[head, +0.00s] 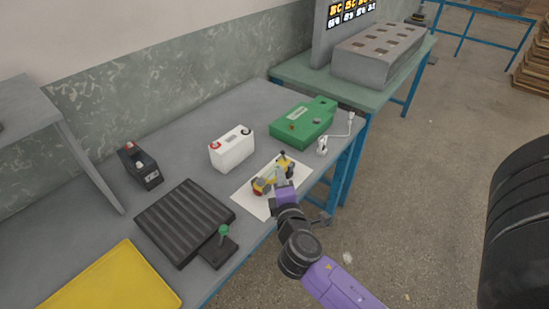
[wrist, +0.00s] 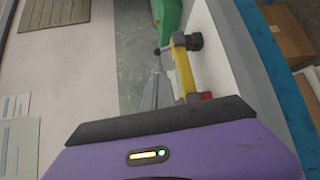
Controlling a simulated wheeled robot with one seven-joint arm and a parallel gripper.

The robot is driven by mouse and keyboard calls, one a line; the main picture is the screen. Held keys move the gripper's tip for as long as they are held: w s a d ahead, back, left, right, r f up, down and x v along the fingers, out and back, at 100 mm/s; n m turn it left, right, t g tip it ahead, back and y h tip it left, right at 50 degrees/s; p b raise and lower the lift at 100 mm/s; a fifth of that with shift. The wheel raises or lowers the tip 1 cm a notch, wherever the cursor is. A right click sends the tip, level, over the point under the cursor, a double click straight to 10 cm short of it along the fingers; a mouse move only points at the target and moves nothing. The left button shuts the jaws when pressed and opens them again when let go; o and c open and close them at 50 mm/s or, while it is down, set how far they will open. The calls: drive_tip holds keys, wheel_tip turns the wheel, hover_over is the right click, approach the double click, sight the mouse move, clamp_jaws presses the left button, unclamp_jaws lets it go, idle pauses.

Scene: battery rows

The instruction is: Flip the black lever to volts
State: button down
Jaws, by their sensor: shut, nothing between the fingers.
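A yellow device (head: 262,186) with red and dark parts lies on a white sheet (head: 246,198) near the table's front edge. In the wrist view the yellow device (wrist: 183,72) shows a black knob-like part (wrist: 194,41) at its far end and a red part nearer me. I cannot tell whether that black part is the lever, and no volts marking is readable. My gripper (head: 281,174) is over the device and hides part of it. In the wrist view my grey fingers (wrist: 157,92) are shut and empty, just left of the yellow body; contact is unclear.
A white battery (head: 232,150) and a green battery (head: 300,128) stand behind the sheet. A white clamp-like item (head: 323,146) stands right.

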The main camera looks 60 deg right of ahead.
sight(277, 163)
drive_tip(key=p+x, duration=0.2)
drive_tip(key=x, duration=0.8)
drive_tip(key=shift+r, duration=0.1)
drive_tip(key=shift+f+b, duration=0.2)
drive_tip(key=shift+b, duration=0.65)
drive_tip(key=shift+s+r, duration=0.1)
